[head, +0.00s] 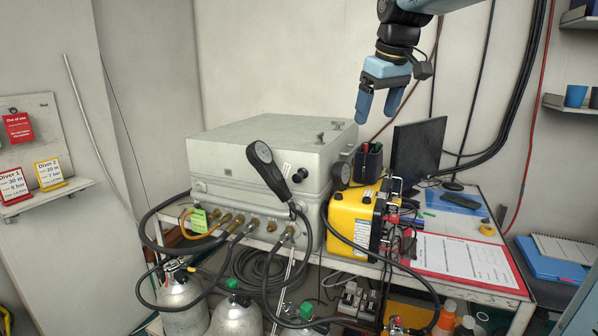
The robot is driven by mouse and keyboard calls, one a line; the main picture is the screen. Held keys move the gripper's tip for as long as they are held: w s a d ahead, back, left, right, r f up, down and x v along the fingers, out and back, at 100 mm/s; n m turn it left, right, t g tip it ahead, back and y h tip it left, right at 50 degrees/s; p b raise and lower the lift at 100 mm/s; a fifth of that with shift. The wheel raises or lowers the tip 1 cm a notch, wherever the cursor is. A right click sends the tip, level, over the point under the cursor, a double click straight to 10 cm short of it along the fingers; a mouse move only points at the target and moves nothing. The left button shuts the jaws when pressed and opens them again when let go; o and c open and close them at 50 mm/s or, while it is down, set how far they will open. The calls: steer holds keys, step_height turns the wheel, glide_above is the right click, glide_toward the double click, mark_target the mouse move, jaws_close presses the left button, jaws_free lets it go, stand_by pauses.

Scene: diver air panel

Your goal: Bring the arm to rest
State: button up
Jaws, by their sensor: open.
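My gripper (378,104) hangs from the top of the head view with its two blue fingers pointing down and apart. It is open, and nothing shows between the fingers. It is in the air above the bench, in front of the back wall and apart from everything in view. Part of my arm (425,5) runs out of the top edge of the picture, so the rest of it is hidden.
Below stand a grey air panel box (265,160) with hoses, a yellow case (355,220), a pen holder (368,163) and a monitor (418,150). Shelves (570,105) are at the right. Gas cylinders (183,305) stand at the front. The air left of my gripper is clear.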

steer(key=s+d+f+m+t, duration=0.1)
steer(key=s+d+f+m, duration=0.2)
steer(key=s+f, duration=0.5)
steer(key=s+d+f+m+h, duration=0.1)
steer(key=s+d+f+m, duration=0.2)
steer(key=s+f, duration=0.5)
steer(key=s+d, duration=0.1)
steer(key=s, duration=0.5)
steer(key=shift+s+t, duration=0.15)
steer(key=shift+t, duration=0.25)
steer(key=shift+c, duration=0.5)
